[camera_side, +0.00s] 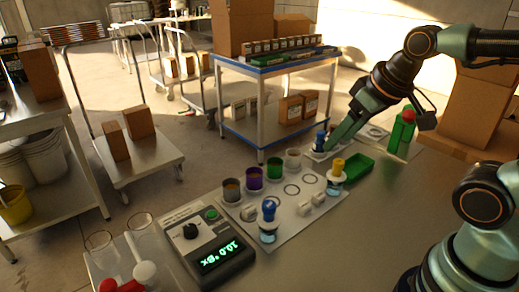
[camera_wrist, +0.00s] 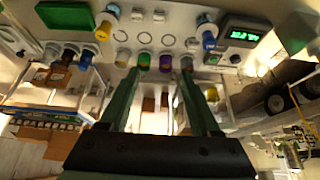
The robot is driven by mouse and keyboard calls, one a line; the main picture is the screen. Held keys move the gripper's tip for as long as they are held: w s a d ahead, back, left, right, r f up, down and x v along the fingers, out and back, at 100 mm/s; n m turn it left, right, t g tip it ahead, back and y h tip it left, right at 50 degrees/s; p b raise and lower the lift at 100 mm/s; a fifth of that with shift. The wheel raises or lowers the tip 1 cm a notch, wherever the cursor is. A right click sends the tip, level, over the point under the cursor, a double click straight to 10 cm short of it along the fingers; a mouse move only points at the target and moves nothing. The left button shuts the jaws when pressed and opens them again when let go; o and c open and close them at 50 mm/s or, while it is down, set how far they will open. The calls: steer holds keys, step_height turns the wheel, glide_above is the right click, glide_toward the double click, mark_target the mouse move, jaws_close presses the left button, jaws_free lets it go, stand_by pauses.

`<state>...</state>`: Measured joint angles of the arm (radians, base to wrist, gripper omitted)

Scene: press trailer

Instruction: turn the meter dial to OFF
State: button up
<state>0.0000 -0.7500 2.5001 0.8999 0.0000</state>
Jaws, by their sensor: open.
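The meter (camera_side: 222,252) is a dark box with a lit green display at the front of the table in the side view. It also shows at the upper right of the wrist view (camera_wrist: 245,33). Its dial (camera_side: 190,231) is a black knob on a pale panel, beside a green button (camera_side: 211,214). The dial also shows in the wrist view (camera_wrist: 235,59); I cannot read its setting. My gripper (camera_side: 326,147) is at the far end of the table, well away from the meter, close to a blue-capped bottle (camera_side: 320,138). In the wrist view my gripper (camera_wrist: 160,74) has its fingers apart, with nothing held.
A blue-topped bottle (camera_side: 268,220) stands just right of the meter. A row of coloured cups (camera_side: 254,178), a yellow-capped bottle (camera_side: 337,171) and a green tray (camera_side: 358,167) lie between my gripper and the meter. A green bottle (camera_side: 402,132) stands at the far right.

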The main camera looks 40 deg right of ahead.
steer(key=shift+o, duration=0.6)
